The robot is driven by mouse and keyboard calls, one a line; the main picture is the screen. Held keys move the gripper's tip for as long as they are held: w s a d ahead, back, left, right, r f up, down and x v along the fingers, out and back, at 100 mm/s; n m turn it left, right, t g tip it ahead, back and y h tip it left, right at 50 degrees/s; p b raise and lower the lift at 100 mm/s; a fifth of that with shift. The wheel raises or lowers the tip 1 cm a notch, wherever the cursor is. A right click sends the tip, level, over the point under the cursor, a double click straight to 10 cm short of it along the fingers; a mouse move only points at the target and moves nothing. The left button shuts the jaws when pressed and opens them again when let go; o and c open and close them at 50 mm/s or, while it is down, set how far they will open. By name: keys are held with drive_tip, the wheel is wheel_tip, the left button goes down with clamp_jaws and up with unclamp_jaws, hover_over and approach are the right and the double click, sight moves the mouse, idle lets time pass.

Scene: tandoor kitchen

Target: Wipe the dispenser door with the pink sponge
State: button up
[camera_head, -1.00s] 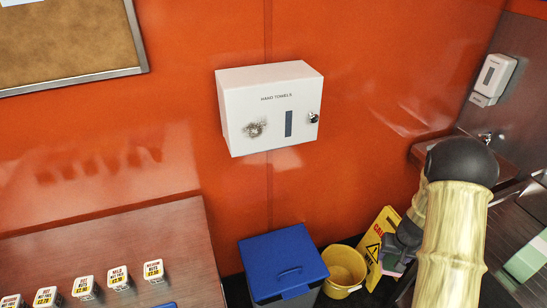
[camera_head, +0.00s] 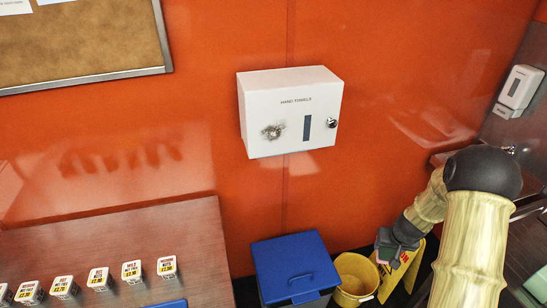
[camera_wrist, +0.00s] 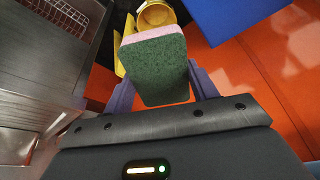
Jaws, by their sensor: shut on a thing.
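The white hand-towel dispenser (camera_head: 290,92) hangs on the orange wall in the head view. Its door has a dark grey smudge (camera_head: 272,131) at left, a dark vertical slot and a round lock at right. My gripper (camera_head: 384,252) is below and to the right of the dispenser in the picture, apart from it. In the wrist view my gripper (camera_wrist: 162,90) is shut on the pink sponge (camera_wrist: 150,34). The sponge's dark green scouring side faces the wrist camera, and its pink layer shows along the far edge. The sponge is hard to make out in the head view.
A blue-lidded bin (camera_head: 293,266), a yellow bucket (camera_head: 354,278) and a yellow caution sign (camera_head: 402,272) stand below. A brown counter (camera_head: 150,238) with several price tags is at left. A soap dispenser (camera_head: 520,88) hangs at right. The wall around the towel dispenser is clear.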

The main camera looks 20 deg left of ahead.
drive_tip(key=w+a+r+n+t+y+b, duration=0.1)
drive_tip(key=w+a+r+t, duration=0.25)
drive_tip(key=a, duration=0.35)
drive_tip(key=w+a+r+t+y, duration=0.1)
drive_tip(key=w+a+r+t, duration=0.15)
drive_tip(key=a+r, duration=0.4)
drive_tip(key=w+a+r+n+t+y+b, duration=0.1)
drive_tip(key=w+a+r+t, duration=0.2)
drive_tip(key=a, duration=0.6)
drive_tip(key=s+a+r+n+t+y, duration=0.1)
drive_tip(key=s+a+r+t+y, duration=0.1)
drive_tip(key=a+r, duration=0.4)
drive_tip(key=s+a+r+n+t+y, duration=0.2)
drive_tip(key=s+a+r+y, duration=0.3)
drive_tip(key=a, duration=0.6)
wheel_tip(320, 180, up, 2)
drive_tip(key=shift+s+a, duration=0.15)
drive_tip(key=shift+s, duration=0.35)
drive_tip(key=shift+w+a, duration=0.1)
drive_tip(key=shift+f+p+x, duration=0.2)
drive_tip(key=shift+p+x, duration=0.45)
drive_tip(key=shift+x, duration=0.75)
drive_tip(key=shift+f+p+x, duration=0.2)
drive_tip(key=shift+p+x, duration=0.4)
drive_tip(key=shift+x, duration=0.85)
